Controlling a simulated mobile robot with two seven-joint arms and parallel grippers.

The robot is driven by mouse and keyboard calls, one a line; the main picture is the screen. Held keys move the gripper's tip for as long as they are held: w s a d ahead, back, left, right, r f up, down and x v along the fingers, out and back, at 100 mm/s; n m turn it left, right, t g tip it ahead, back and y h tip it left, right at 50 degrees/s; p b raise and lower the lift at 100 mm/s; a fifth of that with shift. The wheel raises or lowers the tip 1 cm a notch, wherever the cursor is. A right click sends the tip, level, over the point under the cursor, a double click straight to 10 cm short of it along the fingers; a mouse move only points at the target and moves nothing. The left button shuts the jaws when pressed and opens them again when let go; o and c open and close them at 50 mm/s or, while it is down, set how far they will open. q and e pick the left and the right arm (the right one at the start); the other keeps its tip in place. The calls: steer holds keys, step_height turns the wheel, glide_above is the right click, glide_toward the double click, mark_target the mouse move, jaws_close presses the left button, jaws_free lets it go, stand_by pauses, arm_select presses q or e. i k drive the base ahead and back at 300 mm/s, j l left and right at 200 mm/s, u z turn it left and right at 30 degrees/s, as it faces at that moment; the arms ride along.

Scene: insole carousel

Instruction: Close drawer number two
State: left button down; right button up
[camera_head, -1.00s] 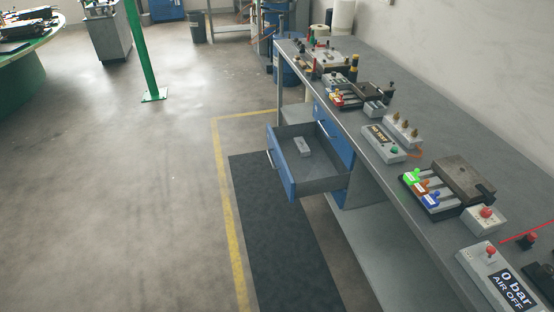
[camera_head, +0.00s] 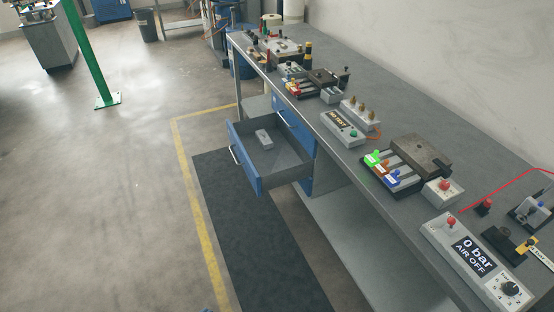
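One blue-fronted drawer (camera_head: 245,160) stands pulled out from under the long workbench, its front facing left with a light bar handle (camera_head: 234,154) on it. Its grey inside holds one small light-grey box (camera_head: 264,138). A second blue drawer front (camera_head: 294,134) with a handle sits beside it, against the bench cabinet, and looks shut. I cannot read any number on the drawers. Neither of my grippers is in view.
The grey workbench (camera_head: 340,163) carries several fixtures and a "0 bar AIR OFF" box (camera_head: 473,255). A dark mat (camera_head: 245,235) lies on the floor beside it, edged by a yellow line (camera_head: 197,205). A green post (camera_head: 90,55) stands at upper left. The floor at left is clear.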

mark_target(279, 165)
steer(key=i+j+z, duration=0.65)
steer(key=i+j, duration=0.5)
steer(key=j, duration=0.2)
